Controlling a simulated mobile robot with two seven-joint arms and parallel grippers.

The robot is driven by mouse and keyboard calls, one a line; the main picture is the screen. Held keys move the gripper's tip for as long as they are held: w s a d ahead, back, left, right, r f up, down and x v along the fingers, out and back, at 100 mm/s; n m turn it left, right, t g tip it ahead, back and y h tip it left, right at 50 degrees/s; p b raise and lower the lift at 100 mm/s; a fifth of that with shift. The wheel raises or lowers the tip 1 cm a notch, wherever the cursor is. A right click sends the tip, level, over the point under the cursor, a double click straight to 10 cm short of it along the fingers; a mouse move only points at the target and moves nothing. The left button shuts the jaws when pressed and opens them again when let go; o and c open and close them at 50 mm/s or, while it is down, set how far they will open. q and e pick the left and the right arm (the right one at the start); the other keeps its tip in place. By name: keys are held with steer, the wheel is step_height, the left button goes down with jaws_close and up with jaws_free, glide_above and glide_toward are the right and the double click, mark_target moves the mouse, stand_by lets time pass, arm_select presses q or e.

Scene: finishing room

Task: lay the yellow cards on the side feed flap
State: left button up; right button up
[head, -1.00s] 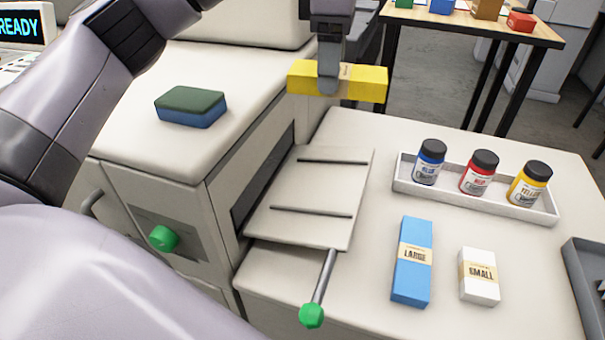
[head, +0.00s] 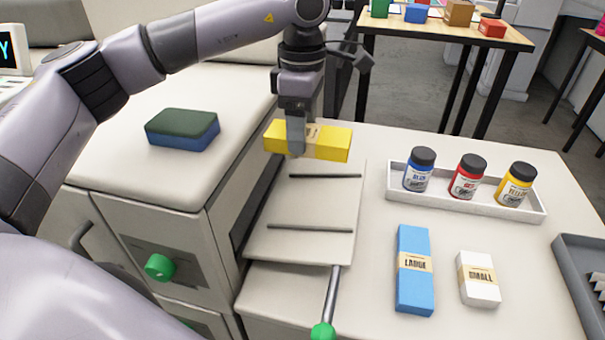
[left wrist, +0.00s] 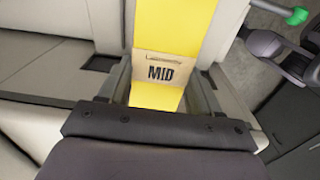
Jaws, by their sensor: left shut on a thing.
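The yellow cards (head: 333,144) are a yellow block with a paper band; the band reads MID in the left wrist view, where the cards (left wrist: 172,38) lie between the fingers. My left gripper (head: 297,150) is shut on them and holds them level near the far end of the side feed flap (head: 318,205). The gap between the cards and the flap is hard to judge. The flap is a pale plate with two dark ridges at the machine's side, with nothing lying on it. My right gripper is not in view.
A blue LARGE pack (head: 414,285) and a white SMALL pack (head: 479,280) lie right of the flap. Behind them, a white tray (head: 467,203) holds three ink bottles. A green-and-blue sponge (head: 182,130) sits on the machine top. A green-knobbed lever (head: 331,300) sticks out in front.

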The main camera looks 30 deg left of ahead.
arm_select(q)
step_height(320, 180, down, 10)
steer(key=shift+f+p, duration=0.1)
steer(key=shift+p, duration=0.2)
steer(key=shift+f+b, duration=0.5)
steer(key=shift+f, duration=0.05)
steer(key=o, duration=1.3)
steer(key=shift+r+p, duration=0.45)
steer(key=shift+r, duration=0.1)
step_height(320, 180, up, 12)
steer(key=b, duration=0.1)
